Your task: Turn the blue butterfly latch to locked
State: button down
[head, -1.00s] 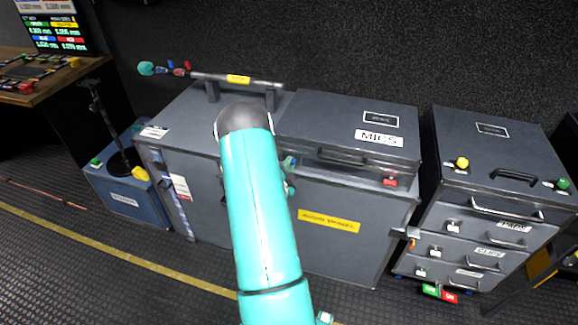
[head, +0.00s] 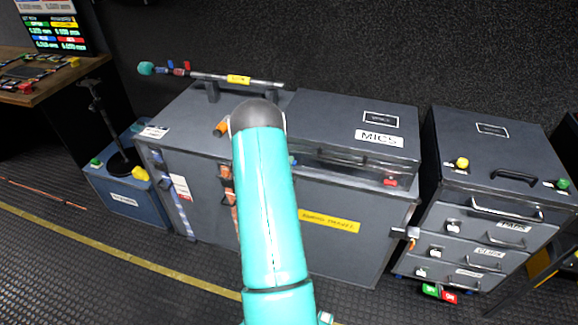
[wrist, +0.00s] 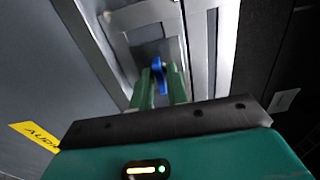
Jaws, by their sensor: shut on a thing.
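The blue butterfly latch (wrist: 159,75) shows in the wrist view as a small blue wing on a grey metal plate of the case. My gripper (wrist: 158,88) has its two green fingers on either side of the wing and is shut on it. The fingers hide part of the latch. In the head view my teal arm covers the latch and my gripper, in front of the large grey case (head: 330,245). I cannot read the latch's locked or unlocked position from these frames.
A smaller case labelled MICS (head: 345,125) sits on top at the right. A microphone boom (head: 215,77) lies across the top at the left. A drawer unit (head: 480,215) stands to the right and a blue box (head: 125,195) to the left.

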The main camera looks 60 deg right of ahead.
jog(key=c, duration=1.6)
grip_release()
jog(key=shift+o, duration=0.2)
jog(key=shift+a, duration=0.1)
jog(key=s+a, duration=0.2)
jog(key=a, duration=1.1)
jog(key=shift+a, duration=0.25)
